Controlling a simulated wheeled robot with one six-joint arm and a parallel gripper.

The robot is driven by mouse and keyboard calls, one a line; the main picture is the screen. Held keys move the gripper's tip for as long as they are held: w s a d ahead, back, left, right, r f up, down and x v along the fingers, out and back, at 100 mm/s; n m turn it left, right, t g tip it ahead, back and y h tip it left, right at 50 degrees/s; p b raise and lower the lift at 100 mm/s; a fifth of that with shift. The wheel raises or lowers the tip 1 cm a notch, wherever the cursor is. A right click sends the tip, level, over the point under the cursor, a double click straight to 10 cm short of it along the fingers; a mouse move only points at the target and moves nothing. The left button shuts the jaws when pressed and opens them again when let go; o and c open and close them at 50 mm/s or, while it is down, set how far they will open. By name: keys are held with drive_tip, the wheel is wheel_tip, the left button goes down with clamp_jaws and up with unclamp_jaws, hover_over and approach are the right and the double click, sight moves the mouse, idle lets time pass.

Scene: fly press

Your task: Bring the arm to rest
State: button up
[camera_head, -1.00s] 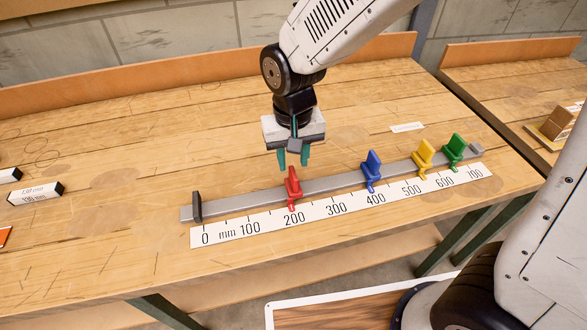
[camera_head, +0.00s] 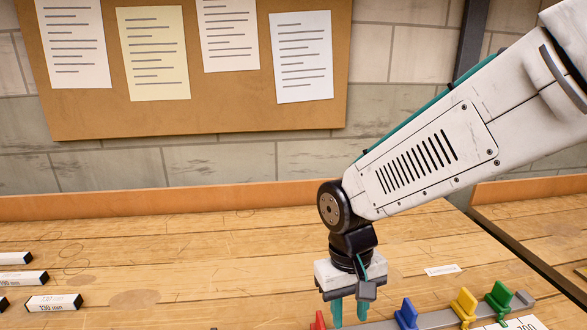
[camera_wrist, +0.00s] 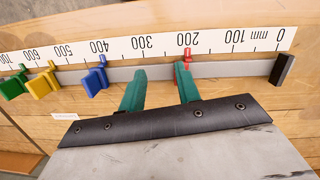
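My gripper (camera_head: 350,309) hangs from my arm, pointing down, with its two teal fingers apart and nothing between them. In the wrist view the gripper (camera_wrist: 160,88) is open above the grey rail (camera_wrist: 220,69). The red slider (camera_wrist: 187,61) sits on the rail near the 200 mark, close to one fingertip in the picture; I cannot tell whether they touch. Only the top of the red slider (camera_head: 318,321) shows in the head view. The blue slider (camera_wrist: 95,77), yellow slider (camera_wrist: 44,82) and green slider (camera_wrist: 14,85) stand farther along the rail.
A white mm scale (camera_wrist: 215,43) runs beside the rail, with a dark end stop (camera_wrist: 282,70) near zero. Labelled blocks (camera_head: 54,303) lie on the bench at left. A notice board (camera_head: 205,116) hangs on the wall behind. Bench space behind the rail is mostly clear.

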drive_tip(key=s+d+r+m+t, duration=0.1)
drive_tip(key=s+d+r, duration=0.4)
drive_tip(key=d, duration=0.3)
drive_tip(key=s+d+r+m+t, duration=0.1)
drive_tip(key=s+d+r+m, duration=0.1)
drive_tip(key=s+d+r, duration=0.4)
drive_tip(key=shift+s+d+r+t+y, duration=0.35)
drive_tip(key=shift+s+d, duration=0.25)
drive_tip(key=shift+d, duration=0.55)
drive_tip(key=shift+d, duration=0.1)
idle(0.5)
